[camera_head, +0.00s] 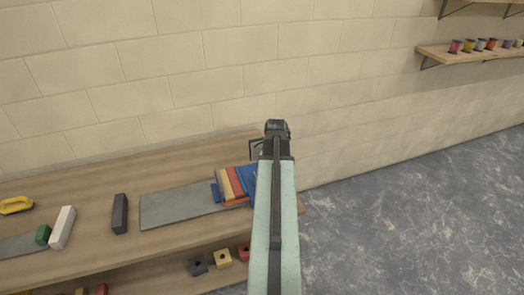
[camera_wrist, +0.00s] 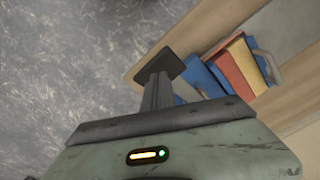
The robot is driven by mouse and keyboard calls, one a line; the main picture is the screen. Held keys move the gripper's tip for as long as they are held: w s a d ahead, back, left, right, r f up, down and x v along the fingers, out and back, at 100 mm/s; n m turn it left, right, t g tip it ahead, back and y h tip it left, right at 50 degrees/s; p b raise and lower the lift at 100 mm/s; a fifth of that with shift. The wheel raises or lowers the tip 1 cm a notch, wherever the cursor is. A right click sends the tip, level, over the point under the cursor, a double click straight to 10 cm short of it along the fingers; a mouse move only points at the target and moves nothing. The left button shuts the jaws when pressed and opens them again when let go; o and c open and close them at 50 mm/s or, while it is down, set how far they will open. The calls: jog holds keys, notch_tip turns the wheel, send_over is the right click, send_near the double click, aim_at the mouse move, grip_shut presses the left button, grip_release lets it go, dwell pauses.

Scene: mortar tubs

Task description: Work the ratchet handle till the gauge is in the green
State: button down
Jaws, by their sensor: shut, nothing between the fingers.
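My gripper (camera_head: 277,128) is at the end of my pale green arm, in front of the right end of the bench in the head view. In the wrist view its grey fingers (camera_wrist: 157,92) are shut together and empty. A dark square plate (camera_wrist: 160,66) shows just beyond the fingers, near the bench corner; I cannot tell what it belongs to or whether they touch. A dark frame-like shape (camera_head: 256,149) shows beside the gripper in the head view, partly hidden by it. I cannot make out a ratchet handle or a gauge in either view.
A blue, red and yellow stack (camera_head: 233,184) lies close to my arm on the bench (camera_head: 85,183); it also shows in the wrist view (camera_wrist: 238,62). Left are a grey strip (camera_head: 170,207), a dark block (camera_head: 120,213) and a white block (camera_head: 62,227). The floor (camera_head: 420,210) at right is clear.

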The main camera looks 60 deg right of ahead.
notch_tip(320, 180, down, 7)
jog(key=b, duration=0.6)
jog(key=shift+d+b, duration=0.1)
jog(key=shift+b, duration=0.3)
notch_tip(320, 180, up, 7)
jog(key=p, duration=0.7)
jog(key=shift+w+r, duration=0.1)
dwell(0.4)
